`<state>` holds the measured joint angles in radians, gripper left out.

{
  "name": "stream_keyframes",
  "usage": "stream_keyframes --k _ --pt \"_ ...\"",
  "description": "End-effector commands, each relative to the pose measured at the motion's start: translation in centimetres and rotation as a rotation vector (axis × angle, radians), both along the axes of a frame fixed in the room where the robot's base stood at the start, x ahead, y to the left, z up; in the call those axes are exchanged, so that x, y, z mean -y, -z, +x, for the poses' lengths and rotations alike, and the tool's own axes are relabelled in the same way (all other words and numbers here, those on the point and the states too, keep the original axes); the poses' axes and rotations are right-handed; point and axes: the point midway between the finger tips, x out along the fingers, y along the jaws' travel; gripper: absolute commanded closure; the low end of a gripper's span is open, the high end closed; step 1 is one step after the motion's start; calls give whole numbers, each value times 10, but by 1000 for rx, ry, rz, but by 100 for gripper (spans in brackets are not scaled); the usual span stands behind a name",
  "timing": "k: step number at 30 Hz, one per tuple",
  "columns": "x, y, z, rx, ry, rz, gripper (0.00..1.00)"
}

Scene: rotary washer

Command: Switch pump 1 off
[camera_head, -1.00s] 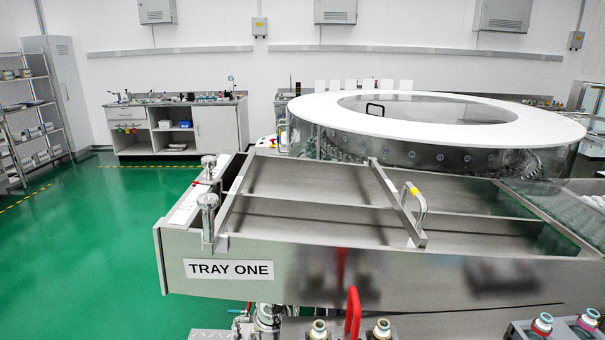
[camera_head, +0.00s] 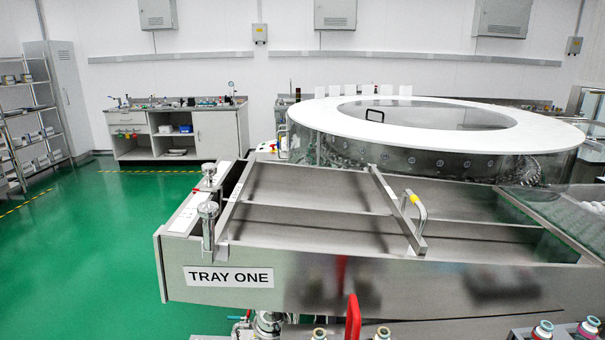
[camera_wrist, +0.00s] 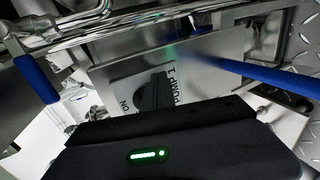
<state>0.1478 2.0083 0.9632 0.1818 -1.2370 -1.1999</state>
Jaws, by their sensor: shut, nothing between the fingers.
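In the wrist view, a metal plate (camera_wrist: 205,82) carries the label "PUMP 1" and the word "ON" at a tilt. A dark switch knob (camera_wrist: 152,90) stands between the two words. My gripper (camera_wrist: 150,108) is shut, and its black body with a green light fills the bottom of the view. It is close in front of the plate and covers the plate's lower part. Its fingertips blend with the dark knob, so I cannot tell whether they touch it. Neither the pump plate nor my gripper can be made out in the head view.
Blue bars stand left (camera_wrist: 37,78) and right (camera_wrist: 265,75) of the plate, with metal pipes (camera_wrist: 130,20) above. In the head view, TRAY ONE (camera_head: 320,285) has a red handle (camera_head: 353,318) below it. The round washer (camera_head: 545,130) stands behind. Green floor (camera_head: 90,260) is clear at left.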

Motion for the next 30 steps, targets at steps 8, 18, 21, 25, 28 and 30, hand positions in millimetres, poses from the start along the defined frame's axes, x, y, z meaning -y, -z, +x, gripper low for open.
stream_keyframes --k 8,18,21,25,28,30 --pt "-4 7 0 2 -1 -1 100" --pt "-6 6 -28 -2 0 1 100" --pt "-5 8 -42 -1 1 0 100" --pt "-5 9 -60 -2 1 1 100" --pt "-5 9 -73 0 1 0 100" --pt "-5 9 -78 -1 1 0 100"
